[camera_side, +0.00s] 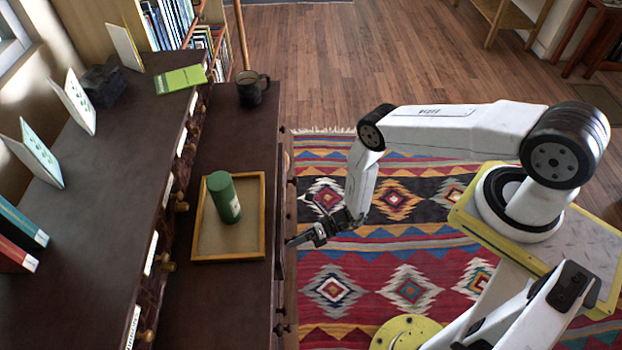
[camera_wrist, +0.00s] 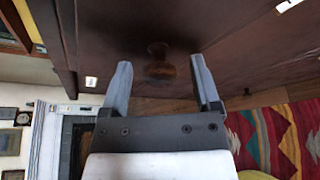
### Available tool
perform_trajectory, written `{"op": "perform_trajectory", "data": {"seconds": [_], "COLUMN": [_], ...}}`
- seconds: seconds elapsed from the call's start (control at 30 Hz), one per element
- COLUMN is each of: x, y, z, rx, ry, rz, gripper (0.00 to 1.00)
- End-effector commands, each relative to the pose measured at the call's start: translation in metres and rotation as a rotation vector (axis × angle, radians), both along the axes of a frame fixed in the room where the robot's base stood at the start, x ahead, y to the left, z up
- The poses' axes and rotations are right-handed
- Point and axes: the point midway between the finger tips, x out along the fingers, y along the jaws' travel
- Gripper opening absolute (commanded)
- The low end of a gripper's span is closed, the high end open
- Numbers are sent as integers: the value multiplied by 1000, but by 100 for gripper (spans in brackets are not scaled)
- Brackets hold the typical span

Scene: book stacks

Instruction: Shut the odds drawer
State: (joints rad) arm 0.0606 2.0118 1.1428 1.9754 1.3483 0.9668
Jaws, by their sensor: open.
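A dark wood drawer front (camera_side: 281,210) faces right on the lower cabinet in the side view. It seems to stand out a little from the cabinet edge, though how far is hard to tell from above. I cannot read a label that marks it as the odds drawer. My gripper (camera_side: 298,240) is at this front, open and empty. In the wrist view the dark wood face (camera_wrist: 235,45) fills the top, and a round brown knob (camera_wrist: 158,68) lies between the two spread fingers of my gripper (camera_wrist: 162,78). Neither finger clearly touches the knob.
On the cabinet top, a green cylinder (camera_side: 224,198) stands in a wood-rimmed tray (camera_side: 262,215), with a dark mug (camera_side: 251,92) farther back. A raised shelf (camera_side: 110,190) with books runs along the left. A patterned rug (camera_side: 400,240) covers open floor on the right.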

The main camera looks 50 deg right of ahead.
Motion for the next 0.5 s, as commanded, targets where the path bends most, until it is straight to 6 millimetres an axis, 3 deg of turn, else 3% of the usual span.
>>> {"op": "perform_trajectory", "data": {"seconds": [0.4,0.5], "x": [2,2], "y": [5,5], "z": [-1,-1], "rx": [1,1], "ry": [0,-1], "rz": [-1,0], "gripper": [80,48]}}
